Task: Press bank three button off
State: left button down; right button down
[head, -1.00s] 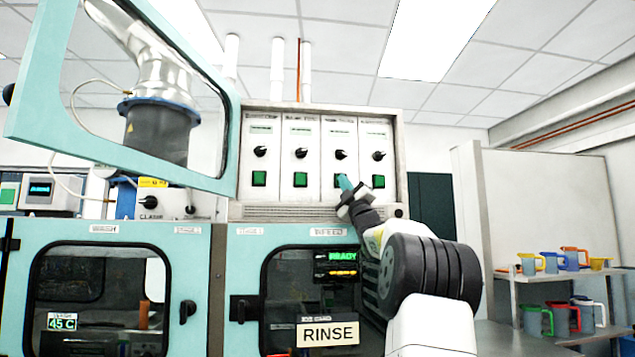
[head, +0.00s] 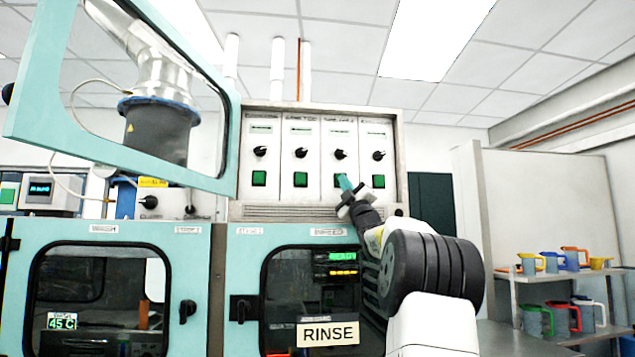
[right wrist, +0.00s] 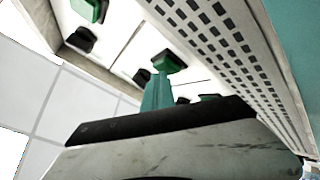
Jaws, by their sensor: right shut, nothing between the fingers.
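The bank three panel (head: 351,165) is the third from the left in a row of white control panels. It has a small display, a black knob (head: 340,154) and a green square button (head: 338,181). My right gripper (head: 345,183) is shut and empty, with its teal fingertips in front of that button and partly covering it in the head view. In the right wrist view, the fingers (right wrist: 158,97) point up at a green button (right wrist: 170,62), right at its edge. I cannot tell whether they touch it. My left gripper is not in view.
Neighbouring green buttons sit close by on the left (head: 300,180) and right (head: 378,181). A vented ledge (head: 290,212) runs under the panels. The teal raised door (head: 228,150) stands at left. Shelves with coloured jugs (head: 571,259) are far right.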

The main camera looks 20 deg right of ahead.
jog(key=shift+s+a, duration=0.2)
jog(key=shift+s, duration=0.75)
jog(key=shift+s+a, duration=0.25)
jog(key=shift+s, duration=0.65)
jog(key=shift+s+a, duration=0.2)
jog(key=shift+s, duration=0.75)
